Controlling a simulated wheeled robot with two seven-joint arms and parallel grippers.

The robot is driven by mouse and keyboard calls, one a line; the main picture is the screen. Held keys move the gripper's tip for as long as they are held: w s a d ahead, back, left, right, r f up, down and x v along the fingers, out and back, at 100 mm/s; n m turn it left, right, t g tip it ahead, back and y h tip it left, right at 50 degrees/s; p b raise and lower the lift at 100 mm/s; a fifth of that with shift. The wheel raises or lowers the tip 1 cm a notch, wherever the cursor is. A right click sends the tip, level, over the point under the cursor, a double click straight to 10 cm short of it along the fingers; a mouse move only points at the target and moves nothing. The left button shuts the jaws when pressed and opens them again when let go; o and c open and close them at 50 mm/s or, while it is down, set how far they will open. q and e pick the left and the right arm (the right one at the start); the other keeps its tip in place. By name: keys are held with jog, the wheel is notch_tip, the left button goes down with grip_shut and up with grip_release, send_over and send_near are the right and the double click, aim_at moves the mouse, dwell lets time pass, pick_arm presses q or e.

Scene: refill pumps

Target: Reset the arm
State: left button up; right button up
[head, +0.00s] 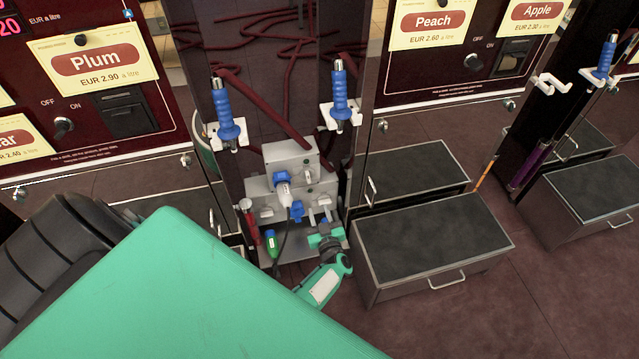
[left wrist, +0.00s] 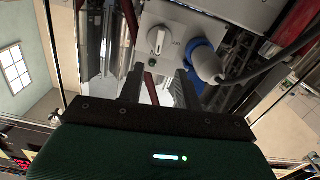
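The plug on the box also shows in the head view (head: 283,180). My green left arm fills the lower left of the head view.
Two blue-handled nozzles hang at the left (head: 225,115) and right (head: 340,95) above the box. A green connector (head: 271,242) and a red-handled item (head: 250,220) are near its lower left. A dark-topped drawer unit (head: 430,243) stands at right, with open floor in front.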

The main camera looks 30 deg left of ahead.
jog(key=shift+w+r, duration=0.15)
jog(key=shift+r, duration=0.05)
